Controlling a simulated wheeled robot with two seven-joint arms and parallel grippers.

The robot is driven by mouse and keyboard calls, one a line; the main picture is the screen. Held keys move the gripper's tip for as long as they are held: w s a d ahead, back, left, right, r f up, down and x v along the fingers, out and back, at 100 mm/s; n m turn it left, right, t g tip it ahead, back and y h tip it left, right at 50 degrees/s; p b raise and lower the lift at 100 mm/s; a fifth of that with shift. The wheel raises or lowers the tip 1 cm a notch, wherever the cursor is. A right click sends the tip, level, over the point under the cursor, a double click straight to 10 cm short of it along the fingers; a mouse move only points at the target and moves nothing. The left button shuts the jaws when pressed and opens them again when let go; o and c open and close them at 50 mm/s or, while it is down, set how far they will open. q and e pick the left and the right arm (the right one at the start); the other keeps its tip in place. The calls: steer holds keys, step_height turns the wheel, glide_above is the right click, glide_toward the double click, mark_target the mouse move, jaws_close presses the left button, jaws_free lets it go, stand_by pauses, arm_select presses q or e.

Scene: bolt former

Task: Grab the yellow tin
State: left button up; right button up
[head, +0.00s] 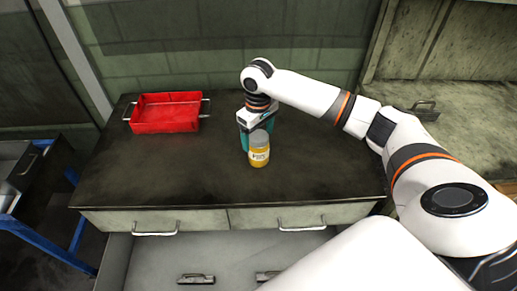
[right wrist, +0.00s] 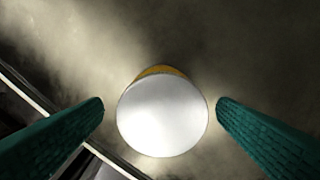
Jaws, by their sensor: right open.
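The yellow tin (head: 259,152) stands upright on the dark worktop, with a pale lid and a label on its side. In the right wrist view I look down on its round white lid (right wrist: 162,116), with a thin yellow edge of the body showing behind it. My right gripper (head: 257,143) is right at the tin, pointing down from above and behind it. Its two green fingers (right wrist: 160,112) are open, one on each side of the lid, with a gap on both sides. The tin hides part of the fingers in the head view. My left gripper is not in view.
The dark worktop (head: 190,180) is clear around the tin. A red tray (head: 166,113) with metal handles sits at the back left. Drawers with handles (head: 156,221) are below the front edge. A blue-framed cart (head: 40,243) stands at the left.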

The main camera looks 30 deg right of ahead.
steer(key=shift+d+f+p, duration=0.1)
steer(key=shift+f+p, duration=0.5)
steer(key=shift+f, duration=2.05)
steer(key=c, duration=1.2)
